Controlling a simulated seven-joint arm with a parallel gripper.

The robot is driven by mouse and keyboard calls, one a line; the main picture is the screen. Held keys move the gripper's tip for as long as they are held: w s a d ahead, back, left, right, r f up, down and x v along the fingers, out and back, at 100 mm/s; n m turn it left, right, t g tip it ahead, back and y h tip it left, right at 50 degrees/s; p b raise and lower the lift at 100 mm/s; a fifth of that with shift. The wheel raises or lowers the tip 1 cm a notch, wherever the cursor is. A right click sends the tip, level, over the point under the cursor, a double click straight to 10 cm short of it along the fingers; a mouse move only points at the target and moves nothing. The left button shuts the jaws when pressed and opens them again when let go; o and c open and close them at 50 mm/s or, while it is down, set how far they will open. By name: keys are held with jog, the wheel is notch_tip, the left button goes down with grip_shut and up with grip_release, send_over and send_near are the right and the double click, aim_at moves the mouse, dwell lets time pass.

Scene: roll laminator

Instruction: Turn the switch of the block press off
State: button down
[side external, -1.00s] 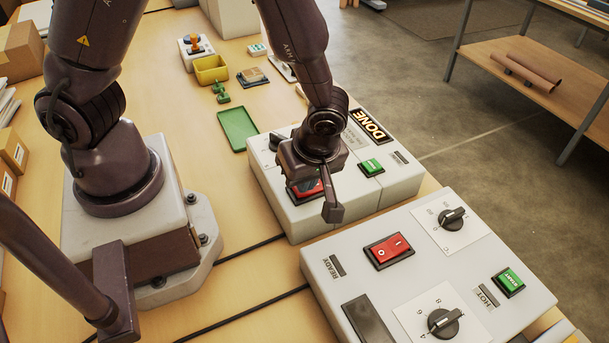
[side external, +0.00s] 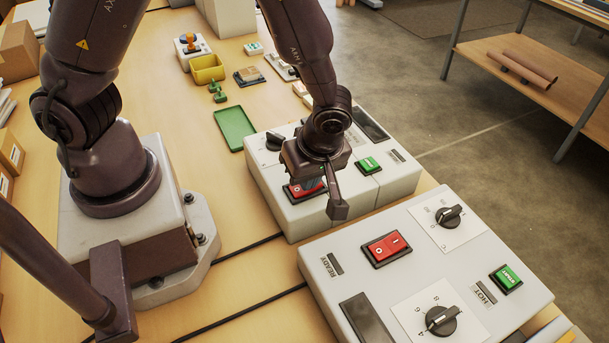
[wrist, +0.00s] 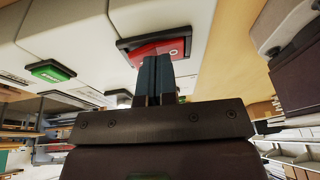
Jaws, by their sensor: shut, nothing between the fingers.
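The far grey-white machine, which I take to be the block press (side external: 262,180), has a red rocker switch (side external: 296,192), a green button (side external: 369,164), a black knob (side external: 275,141) and a dark display (side external: 369,124). My gripper (side external: 313,183) is shut and empty, pointing down at the red rocker. In the wrist view the closed fingertips (wrist: 155,60) overlap the near edge of the red rocker (wrist: 172,48), whose O mark shows. The fingers hide part of it; I cannot tell whether they touch it.
A nearer, similar machine (side external: 375,272) has its own red rocker (side external: 387,248), green button (side external: 506,279) and two knobs. A green tray (side external: 235,129) and a yellow bin (side external: 208,68) lie behind. Dark cables cross the table.

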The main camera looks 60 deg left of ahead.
jog(key=s+d+r, duration=0.1)
jog(key=r, duration=0.5)
jog(key=s+d+r, duration=0.2)
jog(key=r, duration=0.5)
jog(key=shift+r, duration=0.15)
jog(key=shift+a, duration=0.1)
jog(key=s+a+r+m+t+h, duration=0.1)
jog(key=s+a+r+m+t, duration=0.1)
jog(key=r+m, duration=0.4)
jog(key=s+a+r+m+t+h, duration=0.2)
jog(key=a+r+m, duration=0.4)
jog(key=m, duration=0.6)
jog(key=shift+s+a+r+t, duration=0.3)
jog(key=shift+s+t, duration=0.45)
jog(key=shift+t, duration=0.35)
